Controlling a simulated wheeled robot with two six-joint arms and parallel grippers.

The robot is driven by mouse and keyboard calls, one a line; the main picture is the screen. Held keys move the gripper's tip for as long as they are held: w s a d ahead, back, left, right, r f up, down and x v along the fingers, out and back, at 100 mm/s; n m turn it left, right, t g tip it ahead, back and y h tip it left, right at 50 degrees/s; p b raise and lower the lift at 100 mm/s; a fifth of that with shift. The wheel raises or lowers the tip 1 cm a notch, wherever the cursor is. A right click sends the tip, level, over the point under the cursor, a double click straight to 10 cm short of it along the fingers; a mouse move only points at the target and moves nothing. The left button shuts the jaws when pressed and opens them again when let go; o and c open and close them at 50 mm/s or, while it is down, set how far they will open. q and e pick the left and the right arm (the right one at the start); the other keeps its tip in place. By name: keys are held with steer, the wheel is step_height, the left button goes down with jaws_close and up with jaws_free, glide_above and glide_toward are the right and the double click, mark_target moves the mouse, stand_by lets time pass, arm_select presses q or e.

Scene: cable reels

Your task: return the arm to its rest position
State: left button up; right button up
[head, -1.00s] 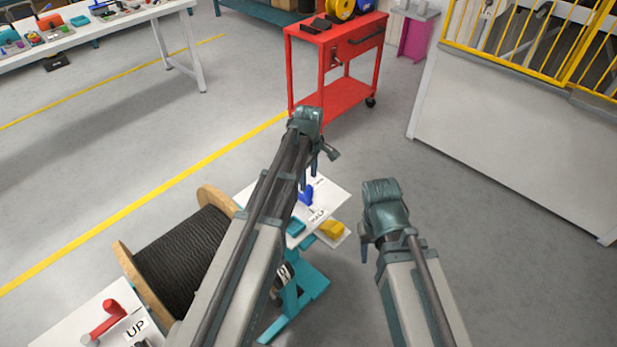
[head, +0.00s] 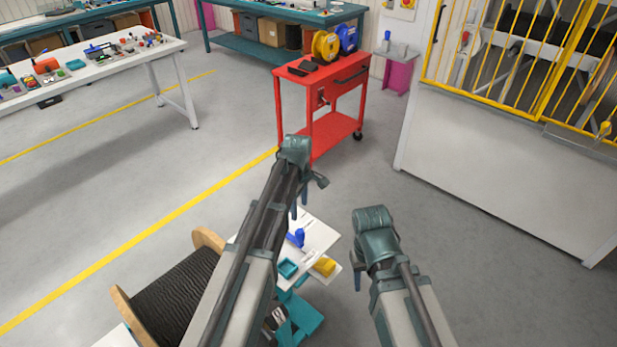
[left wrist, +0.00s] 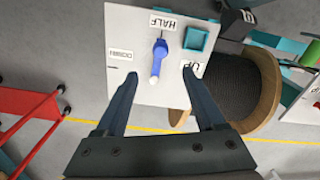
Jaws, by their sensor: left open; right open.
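My left gripper (head: 299,200) hangs from the raised left arm in the head view; in the left wrist view (left wrist: 160,76) its two fingers are spread apart with nothing between them. The fingers look clear of the lever, though the gap is hard to judge. My right gripper (head: 358,276) points down at the right of the panel, mostly hidden behind its own wrist; no held object shows.
A red cart (head: 322,85) stands ahead. A white workbench (head: 100,75) is at left, a yellow-railed enclosure (head: 500,150) at right. Grey floor between is clear.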

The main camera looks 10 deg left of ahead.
arm_select(q)
steer(key=s+d+r+m+p, duration=0.1)
steer(key=s+d+m, duration=0.2)
steer(key=s+m, duration=0.3)
steer(key=s+d+r+m+p, duration=0.1)
steer(key=s+d+m, duration=0.2)
steer(key=s+m, duration=0.3)
steer(key=s+d+r+m+y+p, duration=0.1)
steer(key=s+d+m, duration=0.2)
steer(key=s+m, duration=0.3)
steer(key=shift+s+d+m, duration=0.3)
steer(key=shift+s+d, duration=0.05)
steer(key=shift+s, duration=1.5)
